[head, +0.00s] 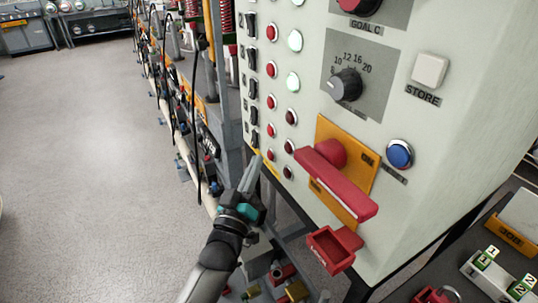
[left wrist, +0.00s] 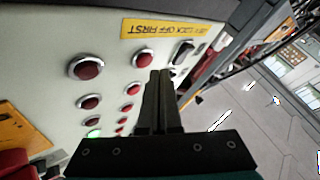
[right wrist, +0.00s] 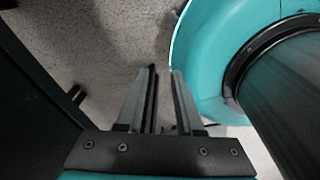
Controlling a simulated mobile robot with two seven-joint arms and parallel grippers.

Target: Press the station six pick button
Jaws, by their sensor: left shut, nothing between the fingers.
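The pale control panel (head: 310,90) carries a column of red buttons (head: 270,130) beside black switches (head: 254,113). A second column to the right holds two lit green lamps (head: 293,82) and dark red ones below. I cannot read which button is station six. My left gripper (head: 254,164) is shut and empty, its tips near the lower end of the columns. In the left wrist view, its tips (left wrist: 160,74) lie close beside the end red button (left wrist: 142,60); I cannot tell if they touch. My right gripper (right wrist: 164,71) is open and empty in the right wrist view.
A blue button (head: 399,154) and a rotary knob (head: 346,85) sit further right. Floor at left is clear.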

